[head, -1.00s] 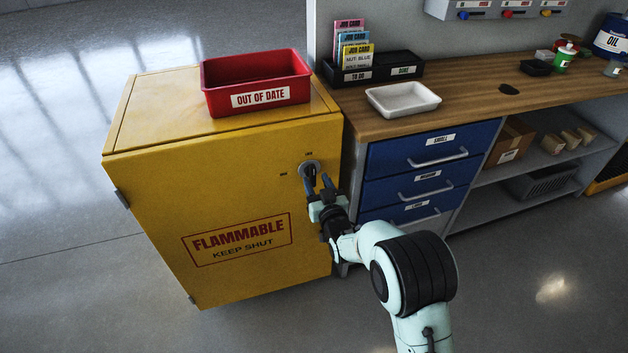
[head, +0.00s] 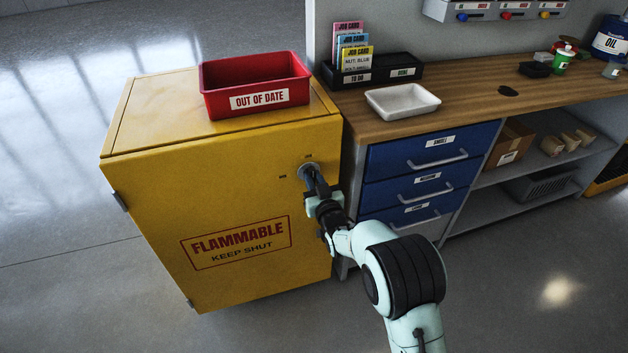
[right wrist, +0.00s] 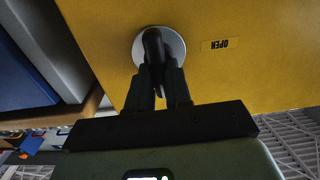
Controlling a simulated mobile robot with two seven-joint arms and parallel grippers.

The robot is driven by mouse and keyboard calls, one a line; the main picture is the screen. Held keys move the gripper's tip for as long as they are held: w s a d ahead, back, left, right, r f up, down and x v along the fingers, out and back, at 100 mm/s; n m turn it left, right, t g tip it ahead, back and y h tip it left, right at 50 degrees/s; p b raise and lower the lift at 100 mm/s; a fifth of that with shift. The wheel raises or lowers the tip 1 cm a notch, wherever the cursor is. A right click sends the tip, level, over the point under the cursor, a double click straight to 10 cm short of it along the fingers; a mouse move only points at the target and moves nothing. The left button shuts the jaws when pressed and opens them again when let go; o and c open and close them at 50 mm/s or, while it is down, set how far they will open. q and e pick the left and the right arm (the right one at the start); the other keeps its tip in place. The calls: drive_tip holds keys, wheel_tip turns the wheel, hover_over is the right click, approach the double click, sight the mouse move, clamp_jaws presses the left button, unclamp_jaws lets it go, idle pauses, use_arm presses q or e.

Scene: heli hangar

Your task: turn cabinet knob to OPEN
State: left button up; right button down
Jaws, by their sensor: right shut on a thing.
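The yellow cabinet (head: 160,200) stands at the left with its door shut. Its knob (head: 307,168) is a dark handle on a round grey plate, near the door's upper right edge. My right gripper (head: 316,186) is shut on the knob, reaching in from the lower right. In the right wrist view the fingers (right wrist: 163,84) close on the dark handle in front of the round plate (right wrist: 176,45). There the handle runs roughly up and down, and an upside-down OPEN label (right wrist: 220,44) is at its right. The fingers hide part of the handle. My left gripper is not in view.
A red OUT OF DATE bin (head: 256,101) sits on the cabinet. Right of the cabinet is a wooden workbench (head: 465,92) with blue drawers (head: 415,188) close to my right arm. A white tray (head: 402,100) lies on the bench. The floor left of the cabinet is clear.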

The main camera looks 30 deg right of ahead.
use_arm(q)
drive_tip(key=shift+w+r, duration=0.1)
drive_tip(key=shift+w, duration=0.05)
use_arm(e)
drive_tip(key=shift+n, duration=0.3)
use_arm(q)
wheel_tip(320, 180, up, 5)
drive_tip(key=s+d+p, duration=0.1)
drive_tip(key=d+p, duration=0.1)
drive_tip(key=p, duration=0.2)
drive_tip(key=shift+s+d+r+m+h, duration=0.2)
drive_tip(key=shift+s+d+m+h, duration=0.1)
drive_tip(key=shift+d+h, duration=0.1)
use_arm(e)
drive_tip(key=n, duration=1.7)
drive_tip(key=shift+w+a+f, duration=0.1)
drive_tip(key=shift+a+f, duration=0.3)
drive_tip(key=c, duration=1)
unclamp_jaws()
drive_tip(key=shift+c, duration=0.2)
